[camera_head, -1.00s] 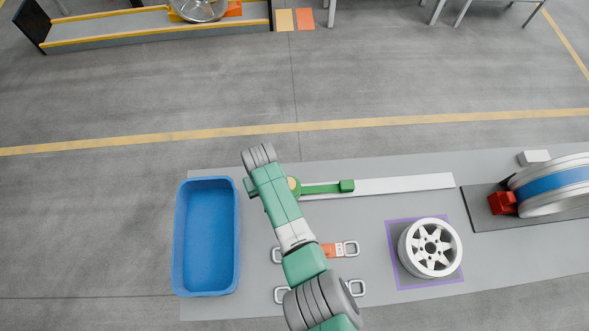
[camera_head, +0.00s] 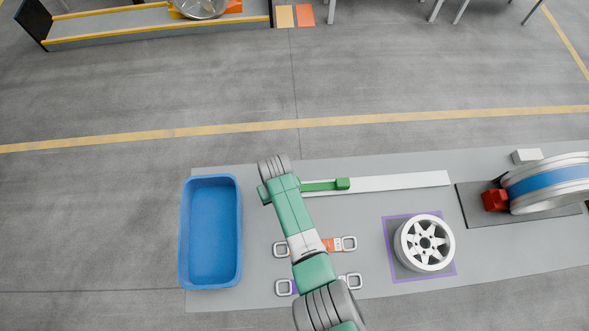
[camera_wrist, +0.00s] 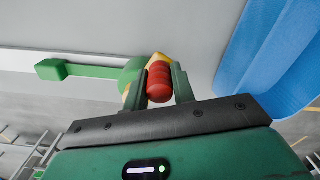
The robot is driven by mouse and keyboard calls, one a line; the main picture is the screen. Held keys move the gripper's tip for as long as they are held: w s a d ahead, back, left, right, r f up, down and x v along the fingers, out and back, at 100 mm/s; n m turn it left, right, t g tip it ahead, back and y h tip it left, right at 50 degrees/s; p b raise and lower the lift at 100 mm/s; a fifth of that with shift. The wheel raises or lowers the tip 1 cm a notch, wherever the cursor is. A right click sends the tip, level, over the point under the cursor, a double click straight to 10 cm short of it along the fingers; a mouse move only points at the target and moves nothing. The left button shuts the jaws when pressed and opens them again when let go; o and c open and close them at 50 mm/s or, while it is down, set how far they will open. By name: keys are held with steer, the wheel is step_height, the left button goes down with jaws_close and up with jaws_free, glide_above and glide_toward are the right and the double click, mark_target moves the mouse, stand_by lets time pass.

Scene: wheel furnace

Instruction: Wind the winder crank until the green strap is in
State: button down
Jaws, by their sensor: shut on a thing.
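The winder crank has a red knob (camera_wrist: 158,82), seen in the wrist view with a yellow part behind it. My gripper (camera_wrist: 158,85) is shut on this knob, one finger on each side. The green strap (camera_head: 322,186) runs right from the winder along a white track (camera_head: 400,182) and ends in a small green block (camera_head: 342,184). In the wrist view the strap (camera_wrist: 95,71) extends left from the winder. In the head view my arm covers the crank and my fingers.
A blue bin (camera_head: 240,235) stands left of the winder. A silver wheel (camera_head: 425,243) lies on a purple-edged pad, lower right. A large wheel with a blue band (camera_head: 548,188) and a red block (camera_head: 495,200) stand at far right. An orange strap (camera_head: 332,245) lies below the track.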

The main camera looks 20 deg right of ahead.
steer(key=d, duration=0.1)
steer(key=s+d, duration=0.1)
steer(key=s+d+p, duration=0.1)
steer(key=shift+d+f, duration=0.15)
steer(key=shift+d, duration=0.25)
steer(key=shift+d, duration=0.1)
steer(key=d, duration=0.2)
steer(key=d+b, duration=0.1)
steer(key=shift+w+d, duration=0.4)
steer(key=shift+b, duration=0.3)
steer(key=w+d+b, duration=0.3)
steer(key=b, duration=0.1)
